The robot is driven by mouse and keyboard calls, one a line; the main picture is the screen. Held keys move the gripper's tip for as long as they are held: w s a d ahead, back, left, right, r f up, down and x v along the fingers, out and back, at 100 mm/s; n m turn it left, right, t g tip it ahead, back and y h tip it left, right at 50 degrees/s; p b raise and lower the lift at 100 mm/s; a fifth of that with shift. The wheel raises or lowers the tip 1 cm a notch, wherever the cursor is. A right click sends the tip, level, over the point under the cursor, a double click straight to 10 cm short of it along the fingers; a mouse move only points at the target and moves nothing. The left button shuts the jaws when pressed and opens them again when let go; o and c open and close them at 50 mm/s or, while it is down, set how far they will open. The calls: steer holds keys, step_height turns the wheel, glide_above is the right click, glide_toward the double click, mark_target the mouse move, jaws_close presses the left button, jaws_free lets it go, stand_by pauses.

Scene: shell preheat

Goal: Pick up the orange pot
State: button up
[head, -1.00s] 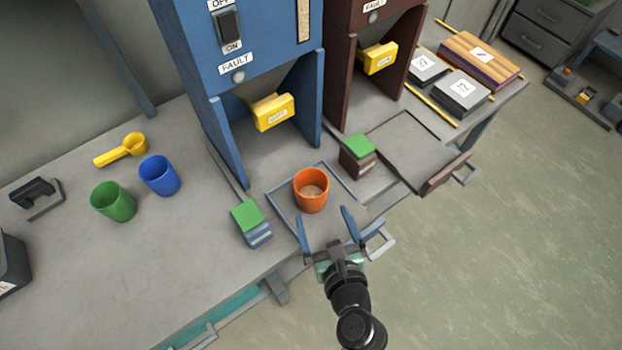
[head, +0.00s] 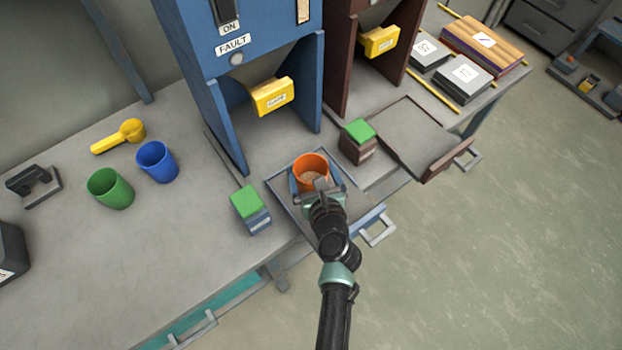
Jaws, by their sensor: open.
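The orange pot (head: 311,161) stands upright on a shallow tray (head: 277,186) in front of the blue machine.
Green-topped blocks stand left (head: 250,208) and right (head: 358,141) of the tray. A green cup (head: 110,189), a blue cup (head: 157,162) and a yellow scoop (head: 119,136) are further left. The blue machine (head: 240,75) rises behind, with a yellow handle (head: 272,96).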

steer(key=shift+w+a+f, duration=0.1)
steer(key=shift+w+f, duration=0.05)
steer(key=shift+w, duration=0.15)
steer(key=shift+c, duration=0.3)
steer(key=c, duration=1.2)
